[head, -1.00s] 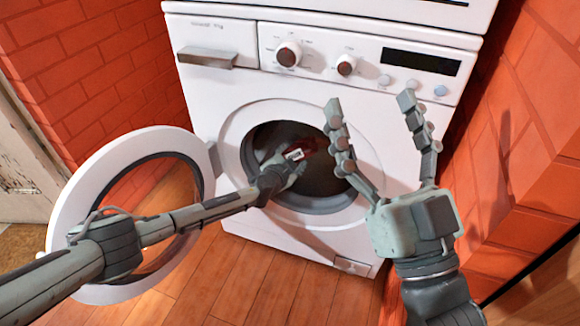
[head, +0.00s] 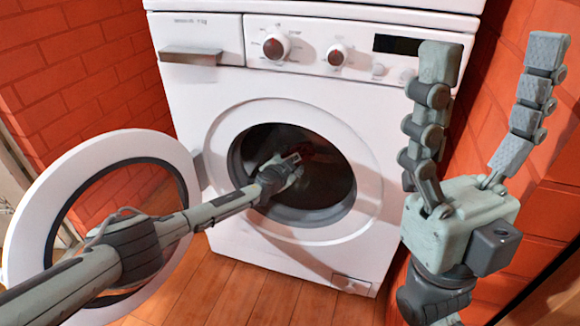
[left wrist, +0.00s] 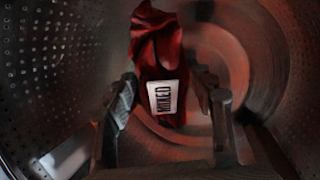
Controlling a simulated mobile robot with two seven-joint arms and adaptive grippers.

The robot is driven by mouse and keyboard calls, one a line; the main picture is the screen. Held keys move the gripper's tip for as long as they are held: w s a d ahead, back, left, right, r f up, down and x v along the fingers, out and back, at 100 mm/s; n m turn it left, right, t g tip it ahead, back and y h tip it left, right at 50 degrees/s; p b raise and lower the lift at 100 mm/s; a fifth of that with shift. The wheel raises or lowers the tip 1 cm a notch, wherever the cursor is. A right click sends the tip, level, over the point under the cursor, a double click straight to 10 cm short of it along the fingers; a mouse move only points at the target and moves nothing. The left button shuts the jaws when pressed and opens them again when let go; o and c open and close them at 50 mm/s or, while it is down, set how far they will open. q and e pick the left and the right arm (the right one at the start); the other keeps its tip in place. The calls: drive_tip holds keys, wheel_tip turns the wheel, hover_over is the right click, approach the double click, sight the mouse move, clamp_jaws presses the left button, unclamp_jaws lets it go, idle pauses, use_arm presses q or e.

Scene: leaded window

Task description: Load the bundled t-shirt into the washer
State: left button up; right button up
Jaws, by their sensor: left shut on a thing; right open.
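The bundled t-shirt (left wrist: 157,50) is dark red with a white label reading "MIXED" in the left wrist view. It is inside the washer drum. My left gripper (left wrist: 165,105) reaches into the drum and is shut on the shirt. In the head view my left gripper (head: 290,165) is inside the drum opening, and only a little dark red shows beyond it. The white washer (head: 225,100) has its round door (head: 40,175) swung open to the left. My right gripper (head: 500,125) is open and empty, raised in front of the washer's right side.
Red brick walls (head: 85,75) stand on the left and right, the right one close to my right gripper. The open door is beside my left arm. Wooden floor (head: 250,290) lies in front of the washer.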

use_arm(q)
drive_tip(key=shift+w+d+f+b, duration=0.15)
drive_tip(key=shift+w+f+b, duration=0.25)
drive_tip(key=shift+f, duration=0.2)
drive_tip(key=o, duration=1.4)
drive_tip(key=shift+s, duration=0.15)
drive_tip(key=shift+s+a+r, duration=0.25)
drive_tip(key=shift+s+a, duration=0.05)
drive_tip(key=shift+s, duration=0.15)
drive_tip(key=v, duration=1)
drive_tip(key=shift+s+r, duration=0.15)
drive_tip(key=shift+s, duration=0.2)
